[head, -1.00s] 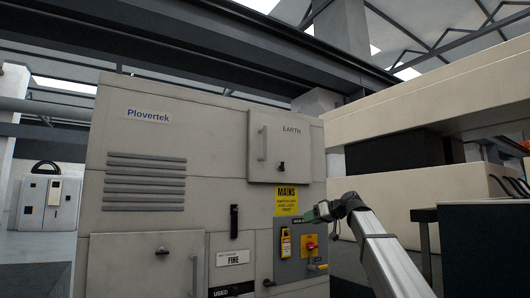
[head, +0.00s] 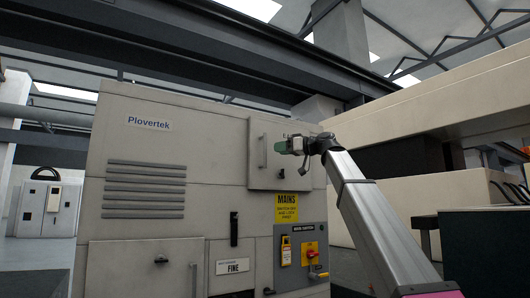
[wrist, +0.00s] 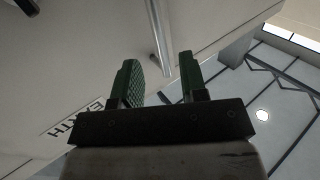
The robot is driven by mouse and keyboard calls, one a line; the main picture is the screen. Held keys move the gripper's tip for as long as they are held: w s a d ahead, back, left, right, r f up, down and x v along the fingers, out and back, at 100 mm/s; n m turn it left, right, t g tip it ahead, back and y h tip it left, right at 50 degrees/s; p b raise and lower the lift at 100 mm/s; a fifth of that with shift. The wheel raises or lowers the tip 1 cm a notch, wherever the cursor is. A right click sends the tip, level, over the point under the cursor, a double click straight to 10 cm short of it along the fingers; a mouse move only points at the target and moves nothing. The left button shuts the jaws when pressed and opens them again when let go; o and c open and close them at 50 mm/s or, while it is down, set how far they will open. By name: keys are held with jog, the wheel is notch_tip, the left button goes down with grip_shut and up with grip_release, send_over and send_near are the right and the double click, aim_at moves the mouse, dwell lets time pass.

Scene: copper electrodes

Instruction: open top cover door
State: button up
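The top cover door (head: 270,172) is the raised grey panel marked EARTH at the upper right of the cabinet (head: 220,145) in the head view. It looks shut. Its vertical bar handle (head: 263,152) is on its left side, and a dark latch (head: 281,173) sits low on it. My gripper (head: 282,146) is in front of the door's upper right part, to the right of the handle. In the wrist view my gripper (wrist: 160,82) has its green fingers apart with nothing between them. The metal handle (wrist: 160,40) shows beyond the fingertips, and the EARTH label (wrist: 78,120) is at left.
A lower door (head: 145,268) is at bottom left. A large beige machine (head: 440,130) stands to the right.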

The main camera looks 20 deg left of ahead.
aim_at(265, 150)
jog(key=a, duration=0.4)
jog(key=w+a, duration=0.1)
jog(key=a, duration=0.2)
jog(key=shift+a, duration=0.1)
grip_shut()
